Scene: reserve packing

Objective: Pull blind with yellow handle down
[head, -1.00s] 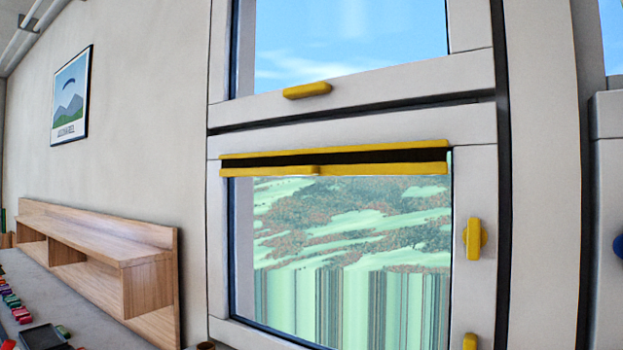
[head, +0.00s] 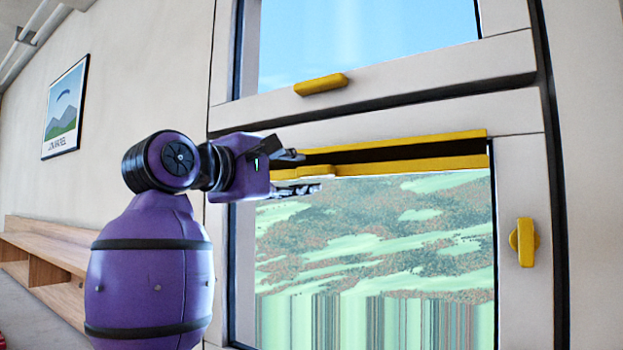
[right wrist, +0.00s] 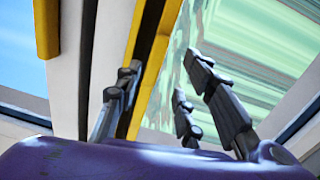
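The blind (head: 375,155) is a short dark strip folded up between two yellow bars at the top of the lower window. Its lower yellow bar has a small raised handle (head: 317,171) near the left end. My right gripper (head: 311,171) is open in front of that end, one finger above the bar's line and the others below. In the right wrist view the yellow lower bar (right wrist: 152,75) runs between the spread fingers (right wrist: 160,75), nearer the left finger; contact cannot be told. My left gripper is not in view.
A yellow handle (head: 321,85) sits on the upper window frame, close above. A yellow knob (head: 525,242) is on the right frame. A wooden shelf (head: 45,245) and a framed picture (head: 66,107) are at the left wall. The space before the glass is clear.

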